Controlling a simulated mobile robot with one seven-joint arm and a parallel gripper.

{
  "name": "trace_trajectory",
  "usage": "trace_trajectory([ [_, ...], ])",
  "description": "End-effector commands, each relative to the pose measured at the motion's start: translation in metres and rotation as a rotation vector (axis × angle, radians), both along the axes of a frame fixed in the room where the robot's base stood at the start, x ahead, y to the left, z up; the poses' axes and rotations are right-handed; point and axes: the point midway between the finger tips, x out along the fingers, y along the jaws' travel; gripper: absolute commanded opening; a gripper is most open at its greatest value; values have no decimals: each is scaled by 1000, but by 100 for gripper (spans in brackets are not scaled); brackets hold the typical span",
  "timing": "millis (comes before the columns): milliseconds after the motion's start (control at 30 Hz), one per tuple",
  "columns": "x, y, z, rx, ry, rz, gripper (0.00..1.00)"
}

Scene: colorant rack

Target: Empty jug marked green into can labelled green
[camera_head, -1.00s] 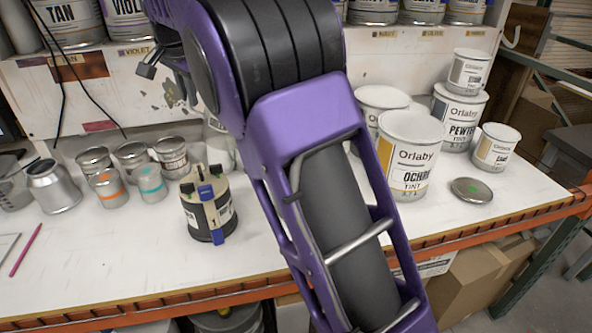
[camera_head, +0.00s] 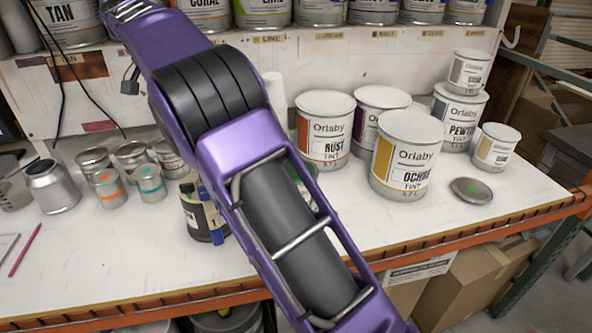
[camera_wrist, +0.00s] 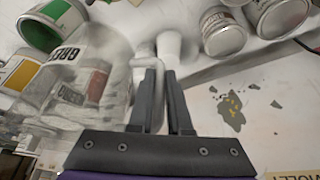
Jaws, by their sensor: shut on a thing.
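The clear jug (camera_wrist: 105,75) is in the left half of the wrist view, with a partly readable label that seems to begin "GREE". My gripper (camera_wrist: 162,75) has its two fingers close together at the jug's handle side and is shut on it. I cannot tell how far the jug is tilted or how much it holds. In the head view, my arm hides my gripper and the jug; a sliver of green-labelled can (camera_head: 303,188) shows beside the arm.
Rust (camera_head: 325,130), Ochre (camera_head: 405,155) and Pewter (camera_head: 458,118) tins stand at the right. A loose lid with a green dot (camera_head: 471,190) lies near them. Small jars (camera_head: 107,188) and a strapped dark container (camera_head: 200,220) stand left. The bench front is clear.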

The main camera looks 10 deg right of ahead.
Motion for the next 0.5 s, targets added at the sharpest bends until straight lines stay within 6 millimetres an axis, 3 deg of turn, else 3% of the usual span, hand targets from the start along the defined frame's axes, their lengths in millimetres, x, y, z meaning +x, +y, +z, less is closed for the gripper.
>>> trace_trajectory([
  [267, -31, 1, 4, 1, -4, 121, 0],
  [500, -75, 15, 7, 0, -8, 291, 0],
])
